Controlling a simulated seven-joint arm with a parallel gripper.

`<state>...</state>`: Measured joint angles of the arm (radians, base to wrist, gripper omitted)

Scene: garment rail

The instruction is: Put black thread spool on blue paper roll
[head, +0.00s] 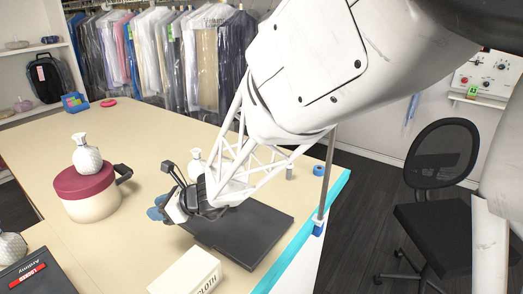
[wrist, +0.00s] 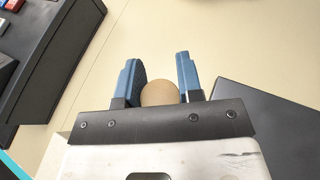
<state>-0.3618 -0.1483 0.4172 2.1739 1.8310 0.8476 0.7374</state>
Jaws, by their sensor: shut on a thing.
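My gripper (head: 168,207) is low over the table, with its blue fingertips partly hidden by its own body in the head view. In the wrist view, its two blue fingers (wrist: 160,82) stand on either side of a round tan thing (wrist: 160,93). A dark curved edge shows by the left finger. I cannot tell from this whether the held thing is the black thread spool. A small blue thing (head: 319,170) at the table's far right edge may be the blue paper roll; another blue piece (head: 318,229) sits at the foot of a metal post.
A dark flat slab (head: 245,232) lies beside my gripper. A white cloth box (head: 188,272) stands in front. A red-lidded pot (head: 88,190) carries a white bottle at left. A small grey cylinder (head: 290,172) stands near the far right edge. The table's middle left is clear.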

